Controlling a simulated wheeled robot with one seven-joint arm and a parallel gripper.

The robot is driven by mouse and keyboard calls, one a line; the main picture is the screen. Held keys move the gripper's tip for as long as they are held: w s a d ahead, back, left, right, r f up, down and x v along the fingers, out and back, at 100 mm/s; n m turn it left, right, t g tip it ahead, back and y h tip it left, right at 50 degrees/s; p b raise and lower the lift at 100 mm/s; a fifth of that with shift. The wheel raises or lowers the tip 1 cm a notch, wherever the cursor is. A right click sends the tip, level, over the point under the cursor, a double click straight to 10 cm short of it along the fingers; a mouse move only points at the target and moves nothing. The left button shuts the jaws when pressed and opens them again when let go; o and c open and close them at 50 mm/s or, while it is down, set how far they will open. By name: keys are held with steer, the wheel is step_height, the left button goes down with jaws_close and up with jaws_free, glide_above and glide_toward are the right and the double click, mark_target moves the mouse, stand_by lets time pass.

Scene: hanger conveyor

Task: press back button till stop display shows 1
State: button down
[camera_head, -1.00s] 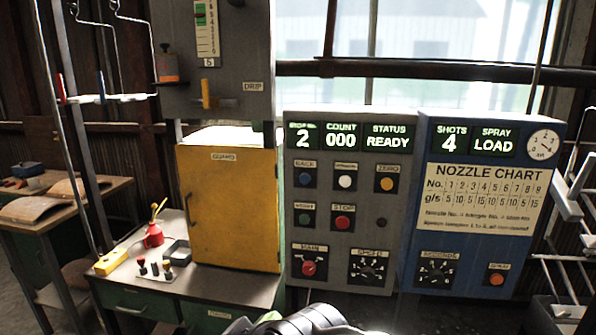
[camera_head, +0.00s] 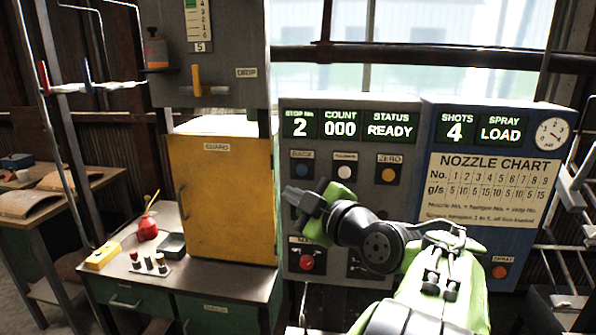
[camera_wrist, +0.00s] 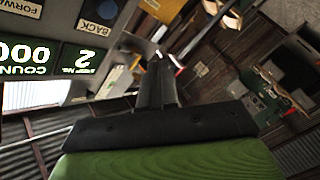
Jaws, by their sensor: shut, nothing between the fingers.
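The grey control panel's stop display (camera_head: 300,125) reads 2. The blue back button (camera_head: 302,170) sits under the BACK label, left of a white button and an orange one. In the wrist view the blue button (camera_wrist: 107,9) and BACK label appear turned over at the upper left. My gripper (camera_head: 290,195) is in front of the panel, just below the back button in the head view. Its fingers (camera_wrist: 157,68) are together and empty, apart from the button in the wrist view. My arm hides the stop button and much of the lower panel.
Count reads 000 and status reads READY (camera_head: 390,125). A blue nozzle panel (camera_head: 490,180) stands at the right. A yellow guard box (camera_head: 222,195) and a bench with a red oil can (camera_head: 148,228) are at the left. Hanging wire hooks are at the upper left.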

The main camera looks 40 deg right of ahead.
mark_target(303, 176)
steer(key=shift+w+d, duration=0.1)
steer(key=shift+w+d+p, duration=0.7)
steer(key=shift+w+d, duration=0.15)
steer(key=shift+d, duration=0.3)
steer(key=shift+w+d+p, duration=0.75)
steer(key=shift+w+d, duration=0.15)
steer(key=shift+d, duration=0.2)
steer(key=shift+w+d+p, duration=0.7)
steer(key=shift+w+d, duration=0.15)
steer(key=shift+d, duration=0.3)
steer(key=shift+w+d+b, duration=0.3)
